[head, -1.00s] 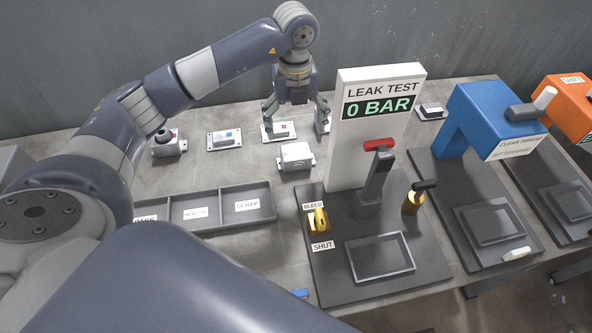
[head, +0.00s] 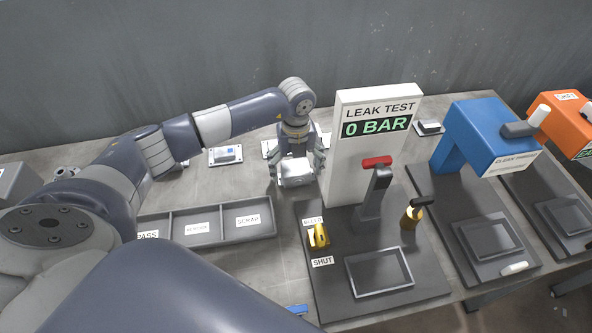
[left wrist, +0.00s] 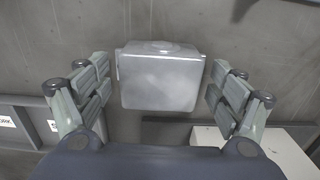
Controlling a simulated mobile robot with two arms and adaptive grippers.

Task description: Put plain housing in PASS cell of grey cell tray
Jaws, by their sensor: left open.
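The plain housing (head: 296,180) is a light grey metal block on the table, left of the leak test stand. In the left wrist view the housing (left wrist: 161,77) lies between the spread fingers, with a gap on each side. My left gripper (head: 297,178) is open and over the housing. It also shows at the bottom of the left wrist view (left wrist: 160,95). The grey cell tray (head: 208,241) is at the front left of the table. Its PASS cell (head: 153,228) is at the left, partly hidden by my arm. My right gripper is not in view.
The leak test stand (head: 372,130) reads 0 BAR and stands close to the right of my left gripper. A blue station (head: 474,135) and an orange station (head: 565,125) stand further right. A small labelled part (head: 225,156) lies behind the tray. Bare table lies between tray and housing.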

